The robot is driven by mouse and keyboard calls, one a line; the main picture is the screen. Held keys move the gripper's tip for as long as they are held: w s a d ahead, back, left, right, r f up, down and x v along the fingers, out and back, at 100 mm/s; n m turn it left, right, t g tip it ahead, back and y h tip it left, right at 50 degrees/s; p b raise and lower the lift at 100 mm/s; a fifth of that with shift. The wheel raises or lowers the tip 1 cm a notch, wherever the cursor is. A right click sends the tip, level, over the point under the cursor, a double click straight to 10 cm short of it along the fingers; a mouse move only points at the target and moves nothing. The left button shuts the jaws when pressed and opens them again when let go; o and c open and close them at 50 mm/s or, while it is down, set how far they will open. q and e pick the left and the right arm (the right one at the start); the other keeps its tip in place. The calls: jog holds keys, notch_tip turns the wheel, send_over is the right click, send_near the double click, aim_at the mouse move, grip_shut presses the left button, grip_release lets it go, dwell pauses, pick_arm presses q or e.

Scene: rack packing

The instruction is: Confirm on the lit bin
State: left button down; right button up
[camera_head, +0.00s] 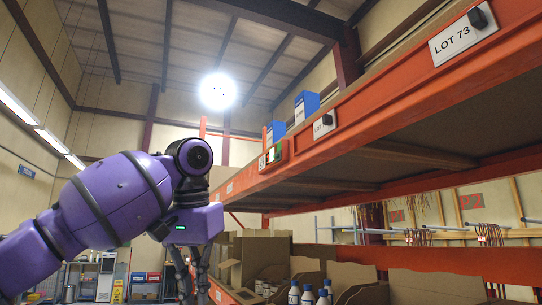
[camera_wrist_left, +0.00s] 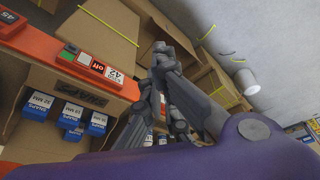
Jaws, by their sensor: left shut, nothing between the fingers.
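In the head view a small module with green and red parts (camera_head: 273,155) sits on the orange shelf beam, right of my left gripper. I cannot tell whether both are the same module. My left gripper (camera_head: 191,285) hangs down below my purple wrist, apart from the beam. In the left wrist view its fingers (camera_wrist_left: 160,55) are shut and empty, right of the module and not touching it. My right gripper is out of view.
Cartons (camera_head: 262,258) and white bottles (camera_head: 307,295) stand on the lower shelf. Blue boxes (camera_wrist_left: 71,115) lie in a carton beside the beam. The left aisle looks free.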

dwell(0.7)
pick_arm(q)
jog(key=w+d+f, duration=0.2)
jog(key=w+f, duration=0.1)
jog(key=f, duration=0.7)
jog(key=w+d+f+m+h, duration=0.1)
jog(key=w+f, duration=0.1)
jog(key=f, duration=0.7)
jog(key=w+d+f, duration=0.2)
jog(key=w+f, duration=0.1)
jog(key=f, duration=0.7)
jog(key=s+d+f+h, duration=0.2)
jog(key=s+f, duration=0.1)
jog(key=f, duration=1)
jog(key=s+d+f+h, duration=0.1)
jog(key=s+f, duration=0.2)
jog(key=f, duration=1.1)
jog(key=s+a+f+n+t, duration=0.1)
jog(key=s+a+f+t, duration=0.25)
jog(key=s+f, duration=1.25)
jog(key=s+a+f+y, duration=0.1)
jog(key=s+a, duration=0.2)
jog(key=s, duration=0.3)
jog(key=s+a+f+n+t+y, duration=0.1)
jog(key=s+a+f+y, duration=0.1)
jog(key=s, duration=0.4)
jog(key=s+a+f+n+t+y, duration=0.1)
jog(key=s+a, duration=0.4)
jog(key=s, duration=0.2)
jog(key=shift+f, duration=0.15)
